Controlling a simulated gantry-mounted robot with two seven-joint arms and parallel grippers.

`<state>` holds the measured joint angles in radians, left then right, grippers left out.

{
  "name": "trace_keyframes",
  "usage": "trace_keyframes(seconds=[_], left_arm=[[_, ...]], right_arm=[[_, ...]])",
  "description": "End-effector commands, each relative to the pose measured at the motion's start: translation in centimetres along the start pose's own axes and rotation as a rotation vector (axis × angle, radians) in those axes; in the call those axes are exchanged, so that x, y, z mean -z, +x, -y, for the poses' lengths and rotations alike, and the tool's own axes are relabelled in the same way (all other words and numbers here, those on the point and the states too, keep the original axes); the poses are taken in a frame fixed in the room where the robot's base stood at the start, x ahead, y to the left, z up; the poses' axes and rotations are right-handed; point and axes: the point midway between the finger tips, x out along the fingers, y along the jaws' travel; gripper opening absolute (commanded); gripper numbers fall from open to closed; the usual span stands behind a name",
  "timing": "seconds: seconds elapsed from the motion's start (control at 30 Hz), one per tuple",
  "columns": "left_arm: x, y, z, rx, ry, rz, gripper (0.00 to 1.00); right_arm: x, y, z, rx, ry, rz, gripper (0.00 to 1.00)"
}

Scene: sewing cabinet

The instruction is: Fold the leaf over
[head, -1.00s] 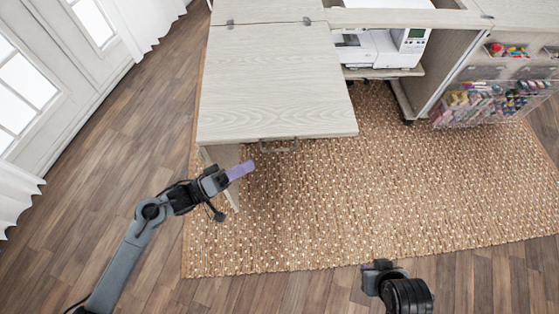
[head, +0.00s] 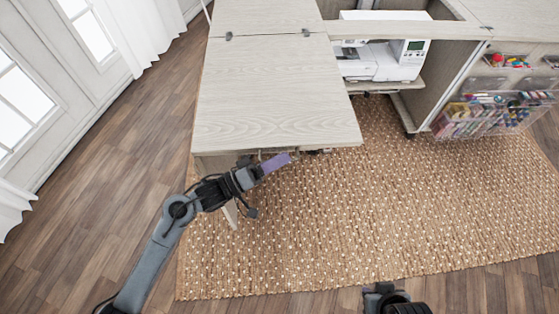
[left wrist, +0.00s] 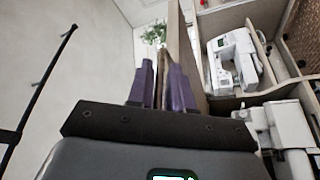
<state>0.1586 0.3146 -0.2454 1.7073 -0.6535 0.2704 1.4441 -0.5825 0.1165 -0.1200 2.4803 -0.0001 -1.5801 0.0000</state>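The leaf (head: 270,95) is a pale wood panel lying flat, out to the front left of the cabinet, joined to the top by two hinges along its far edge. My left gripper (head: 283,161) is at the leaf's near edge, its purple fingers pointing right. In the left wrist view the two fingers (left wrist: 163,88) stand apart with a brown panel edge showing between and beyond them. I cannot tell whether they touch it. My right gripper (head: 380,290) is at the bottom edge, partly cut off, and its fingers are unclear.
A white sewing machine (head: 385,60) sits in the cabinet opening right of the leaf. A clear bin of coloured supplies (head: 490,115) hangs on the cabinet side. A woven rug (head: 350,220) covers the floor in front, with open room there. Curtained glass doors stand at the left.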

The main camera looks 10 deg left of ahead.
Motion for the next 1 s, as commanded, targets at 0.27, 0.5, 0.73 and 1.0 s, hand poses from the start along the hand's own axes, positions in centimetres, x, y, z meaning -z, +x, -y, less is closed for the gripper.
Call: trace_keyframes(seconds=[0.27, 0.5, 0.73, 1.0], left_arm=[[0.0, 0.3, -0.1, 0.000, 0.000, 0.000, 0.20], [0.0, 0.3, 0.0, 0.000, 0.000, 0.000, 0.00], [0.0, 0.3, 0.0, 0.000, 0.000, 0.000, 0.00], [0.5, 0.5, -0.9, 0.003, -0.009, 0.000, 0.00]], right_arm=[[0.1, 0.1, -0.1, -0.002, -0.002, -0.002, 0.22], [0.1, 0.1, -0.1, -0.005, -0.005, -0.002, 0.22], [0.1, 0.1, -0.2, -0.005, -0.006, -0.001, 0.22], [0.4, -1.0, -0.2, -0.005, -0.006, -0.001, 0.22]])
